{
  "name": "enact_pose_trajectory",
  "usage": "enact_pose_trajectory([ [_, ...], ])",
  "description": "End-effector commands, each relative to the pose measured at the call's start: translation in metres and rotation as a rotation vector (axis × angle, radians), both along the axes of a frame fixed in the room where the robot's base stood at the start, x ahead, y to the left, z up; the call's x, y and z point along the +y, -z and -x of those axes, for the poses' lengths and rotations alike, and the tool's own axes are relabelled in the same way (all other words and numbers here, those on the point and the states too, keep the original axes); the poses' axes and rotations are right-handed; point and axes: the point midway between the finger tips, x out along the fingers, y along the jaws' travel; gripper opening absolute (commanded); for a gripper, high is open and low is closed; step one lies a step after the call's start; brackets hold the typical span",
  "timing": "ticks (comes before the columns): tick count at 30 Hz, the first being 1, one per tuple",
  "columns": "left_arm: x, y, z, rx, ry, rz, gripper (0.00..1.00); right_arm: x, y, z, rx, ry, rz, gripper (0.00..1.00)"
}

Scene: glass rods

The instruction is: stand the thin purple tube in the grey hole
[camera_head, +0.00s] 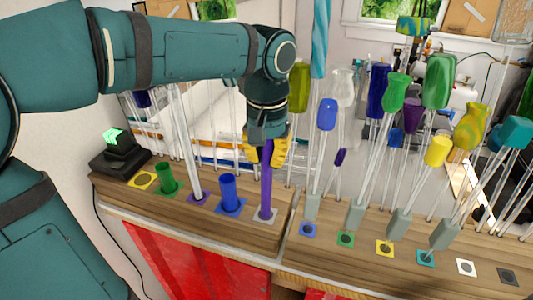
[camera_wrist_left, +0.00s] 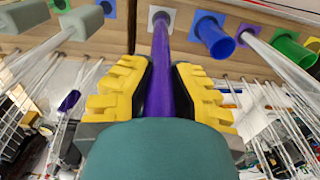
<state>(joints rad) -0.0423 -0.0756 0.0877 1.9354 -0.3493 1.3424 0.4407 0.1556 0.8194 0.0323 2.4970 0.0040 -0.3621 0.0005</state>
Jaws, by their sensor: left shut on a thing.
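The thin purple tube (camera_head: 265,188) stands about upright between the yellow fingers of my left gripper (camera_head: 265,154). The gripper is shut on its upper part, and the tube also shows in the left wrist view (camera_wrist_left: 162,62) between the fingers (camera_wrist_left: 163,92). The tube's lower end meets the grey square (camera_head: 273,217) on the wooden ledge, which also shows in the left wrist view (camera_wrist_left: 152,13). The tube covers the hole, so I cannot tell how deep its end sits. My right gripper is not in view.
A short blue tube (camera_head: 229,190) stands just left on a blue square, and a green one (camera_head: 166,178) farther left. A pale rod (camera_head: 184,140) stands at a purple square. Glass rods with coloured tops, such as a blue one (camera_head: 327,114), crowd the right side.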

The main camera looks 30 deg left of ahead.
Motion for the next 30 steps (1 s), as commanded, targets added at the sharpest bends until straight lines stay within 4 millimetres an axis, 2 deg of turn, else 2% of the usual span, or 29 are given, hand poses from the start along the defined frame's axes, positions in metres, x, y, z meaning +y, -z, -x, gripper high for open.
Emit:
enact_pose_trajectory([
  [10, 0.000, -0.001, 0.000, 0.000, 0.000, 0.000, 0.00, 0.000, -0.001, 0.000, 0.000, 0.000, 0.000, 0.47],
  [30, 0.000, -0.017, 0.000, -0.001, 0.000, 0.000, 0.00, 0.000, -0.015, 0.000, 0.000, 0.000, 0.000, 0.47],
])
